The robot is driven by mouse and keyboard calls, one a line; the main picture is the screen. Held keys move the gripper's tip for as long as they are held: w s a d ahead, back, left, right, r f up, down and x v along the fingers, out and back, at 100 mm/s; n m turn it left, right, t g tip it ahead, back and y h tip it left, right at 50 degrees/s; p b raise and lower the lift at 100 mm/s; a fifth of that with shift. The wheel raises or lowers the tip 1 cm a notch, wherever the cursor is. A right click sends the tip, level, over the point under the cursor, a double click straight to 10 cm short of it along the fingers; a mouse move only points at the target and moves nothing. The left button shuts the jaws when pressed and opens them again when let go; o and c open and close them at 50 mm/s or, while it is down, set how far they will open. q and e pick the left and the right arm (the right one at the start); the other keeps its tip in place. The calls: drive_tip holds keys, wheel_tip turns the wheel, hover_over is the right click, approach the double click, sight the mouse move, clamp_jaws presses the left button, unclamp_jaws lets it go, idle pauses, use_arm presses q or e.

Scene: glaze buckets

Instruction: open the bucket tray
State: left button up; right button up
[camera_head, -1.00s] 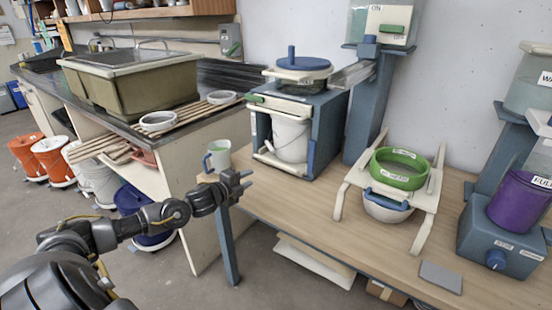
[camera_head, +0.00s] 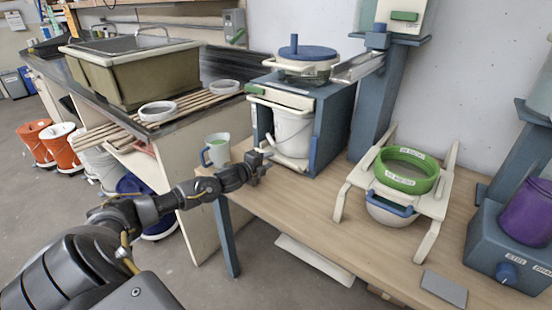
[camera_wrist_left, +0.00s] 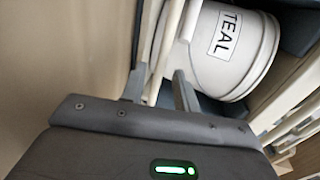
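The blue cabinet (camera_head: 334,115) stands on the wooden table. The white bucket (camera_head: 293,130) is inside it, above the cream bucket tray (camera_head: 292,162) at the bottom of the opening. In the left wrist view the bucket (camera_wrist_left: 232,50) bears the label TEAL, with cream bars (camera_wrist_left: 168,45) beside it. My left gripper (camera_head: 262,162) is at the lower front left of the cabinet, close to the tray's front. In the wrist view my left gripper (camera_wrist_left: 160,82) has its fingers apart, with cream bars beyond and between them; contact cannot be told. My right gripper is out of view.
A pitcher (camera_head: 217,150) stands just left of my left gripper. A green sieve (camera_head: 405,170) rests on a cream stand to the right, and a purple container (camera_head: 525,212) is farther right. Table space in front of the cabinet is clear.

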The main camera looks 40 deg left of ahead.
sight(276, 158)
use_arm(q)
drive_tip(key=shift+w+f, duration=0.2)
drive_tip(key=shift+w, duration=0.9)
drive_tip(key=shift+w+f, duration=0.2)
drive_tip(key=shift+w, duration=0.9)
clamp_jaws()
drive_tip(key=shift+d, duration=0.15)
